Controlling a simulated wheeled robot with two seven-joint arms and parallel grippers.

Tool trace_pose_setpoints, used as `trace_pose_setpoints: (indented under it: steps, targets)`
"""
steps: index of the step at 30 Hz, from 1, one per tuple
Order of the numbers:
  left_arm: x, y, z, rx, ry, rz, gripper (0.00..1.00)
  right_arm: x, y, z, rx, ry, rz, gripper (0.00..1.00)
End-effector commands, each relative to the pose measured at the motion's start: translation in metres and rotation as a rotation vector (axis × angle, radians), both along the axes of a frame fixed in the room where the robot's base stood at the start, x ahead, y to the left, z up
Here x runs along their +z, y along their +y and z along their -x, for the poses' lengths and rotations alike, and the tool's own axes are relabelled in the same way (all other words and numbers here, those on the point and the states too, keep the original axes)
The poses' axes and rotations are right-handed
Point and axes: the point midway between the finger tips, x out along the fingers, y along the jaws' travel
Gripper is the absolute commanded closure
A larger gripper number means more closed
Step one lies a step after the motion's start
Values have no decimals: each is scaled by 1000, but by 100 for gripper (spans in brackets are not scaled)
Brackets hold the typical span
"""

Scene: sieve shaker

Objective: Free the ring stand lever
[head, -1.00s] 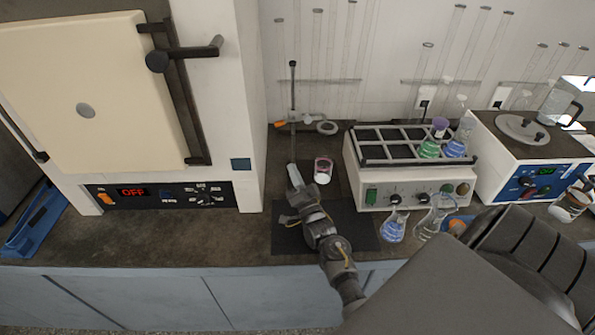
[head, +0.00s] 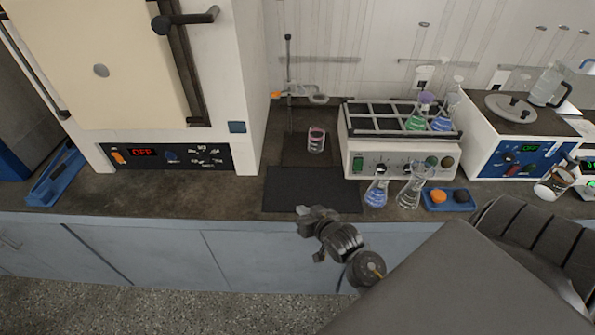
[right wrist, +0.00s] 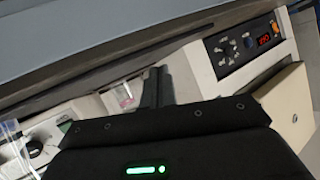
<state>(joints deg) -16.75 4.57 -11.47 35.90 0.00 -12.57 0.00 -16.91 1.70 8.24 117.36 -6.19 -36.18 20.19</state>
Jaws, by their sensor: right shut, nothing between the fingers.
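The ring stand (head: 289,65) is a thin dark upright rod at the back of the counter, left of the shaker-like unit. A clamp on it carries a pale ring (head: 318,98) to the right and a small orange lever (head: 276,95) to the left. The lever's exact position is too small to tell. A beaker with pinkish contents (head: 316,140) stands in front of the stand; it also shows in the right wrist view (right wrist: 124,95). My right gripper (head: 301,211) is shut and empty, in front of the counter's edge and well apart from the stand. My left gripper is out of view.
A cream oven (head: 100,70) stands to the left. A rack unit (head: 400,155) with flasks stands to the right, with more flasks before it (head: 375,190) and a blue tray (head: 450,199). A dark mat (head: 310,188) lies bare near the front edge.

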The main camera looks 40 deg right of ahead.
Motion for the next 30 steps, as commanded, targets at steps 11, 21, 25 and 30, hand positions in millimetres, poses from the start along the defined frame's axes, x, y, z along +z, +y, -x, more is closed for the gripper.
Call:
trace_pose_setpoints:
  steps: [11, 21, 25, 30]
  targets:
    - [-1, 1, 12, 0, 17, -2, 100, -34, 41, 102, 179, 428, 151, 100]
    - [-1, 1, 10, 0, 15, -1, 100, -111, 72, 197, 392, 815, 233, 100]
    - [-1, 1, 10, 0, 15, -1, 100, -149, 74, 204, 412, 855, 239, 100]
    - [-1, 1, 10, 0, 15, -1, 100, -203, 74, 212, 423, 885, 239, 100]
